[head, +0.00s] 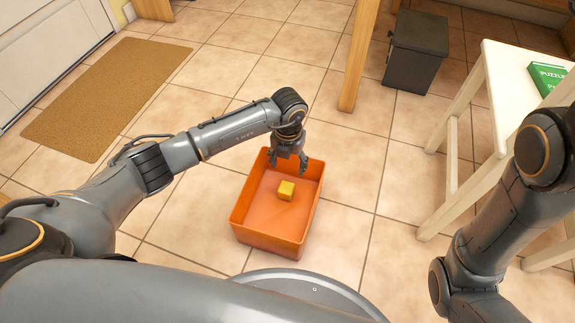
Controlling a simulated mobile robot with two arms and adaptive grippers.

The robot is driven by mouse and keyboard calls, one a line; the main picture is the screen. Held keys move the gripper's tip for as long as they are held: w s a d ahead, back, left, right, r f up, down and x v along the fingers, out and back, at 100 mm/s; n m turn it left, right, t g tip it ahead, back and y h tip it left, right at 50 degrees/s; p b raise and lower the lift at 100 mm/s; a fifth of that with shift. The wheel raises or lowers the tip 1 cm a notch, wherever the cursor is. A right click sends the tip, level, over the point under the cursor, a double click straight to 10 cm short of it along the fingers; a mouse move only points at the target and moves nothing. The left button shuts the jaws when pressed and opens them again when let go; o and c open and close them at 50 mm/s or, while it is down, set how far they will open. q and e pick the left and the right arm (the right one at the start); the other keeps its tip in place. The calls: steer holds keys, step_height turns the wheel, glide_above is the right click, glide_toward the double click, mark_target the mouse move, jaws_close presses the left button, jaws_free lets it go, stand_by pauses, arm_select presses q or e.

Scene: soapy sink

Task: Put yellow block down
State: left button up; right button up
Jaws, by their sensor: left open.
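The yellow block (286,191) is a small cube lying inside an orange bin (267,240) on the tiled floor. My left gripper (288,167) is open above the far part of the bin, fingers pointing down. In the picture its fingertips are just above the block, and a gap shows between them. My right arm comes in along the right side, but its gripper is not visible.
A white table (500,90) with a green puzzle box (548,78) stands at the right. A dark grey bin (416,50) and a wooden leg (358,60) are behind. A brown mat (105,95) lies at the left. Floor around the orange bin is clear.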

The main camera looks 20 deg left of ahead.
arm_select(q)
steer(key=shift+r, duration=0.5)
